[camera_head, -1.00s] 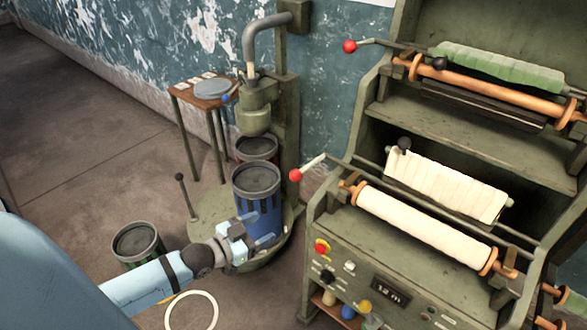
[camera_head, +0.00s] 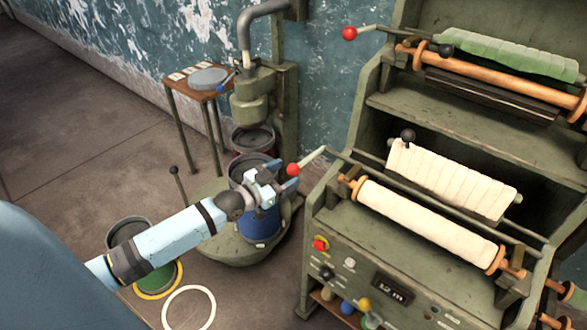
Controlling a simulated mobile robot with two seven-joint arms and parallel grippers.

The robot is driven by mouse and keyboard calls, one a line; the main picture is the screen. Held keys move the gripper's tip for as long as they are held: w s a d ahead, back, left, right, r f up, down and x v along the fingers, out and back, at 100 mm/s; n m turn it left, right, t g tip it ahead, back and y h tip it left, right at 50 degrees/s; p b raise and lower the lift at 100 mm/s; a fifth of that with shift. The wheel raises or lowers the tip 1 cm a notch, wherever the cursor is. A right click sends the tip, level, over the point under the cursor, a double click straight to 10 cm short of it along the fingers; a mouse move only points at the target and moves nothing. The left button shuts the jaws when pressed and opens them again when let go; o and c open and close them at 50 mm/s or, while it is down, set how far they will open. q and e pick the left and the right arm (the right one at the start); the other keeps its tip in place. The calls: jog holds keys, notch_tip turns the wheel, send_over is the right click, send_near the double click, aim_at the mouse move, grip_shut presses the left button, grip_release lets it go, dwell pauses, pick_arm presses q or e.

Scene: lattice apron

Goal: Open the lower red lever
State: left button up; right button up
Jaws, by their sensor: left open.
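The lower red lever is a pale rod with a red ball knob (camera_head: 293,169) at the left end of the lower shelf of the green machine. The rod (camera_head: 313,156) slants up to the right from the knob. My left gripper (camera_head: 287,179) is open in front of the blue can, with its fingertips beside the red knob in the picture. I cannot tell whether they touch it. The upper red lever (camera_head: 349,33) stands at the top left of the machine. My right gripper is not in view.
A blue can (camera_head: 262,228) stands under the press (camera_head: 255,105), behind my left gripper. Rollers with white cloth (camera_head: 452,180) fill the lower shelf.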

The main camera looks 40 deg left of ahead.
pick_arm(q)
jog(key=shift+x, duration=1.7)
grip_shut()
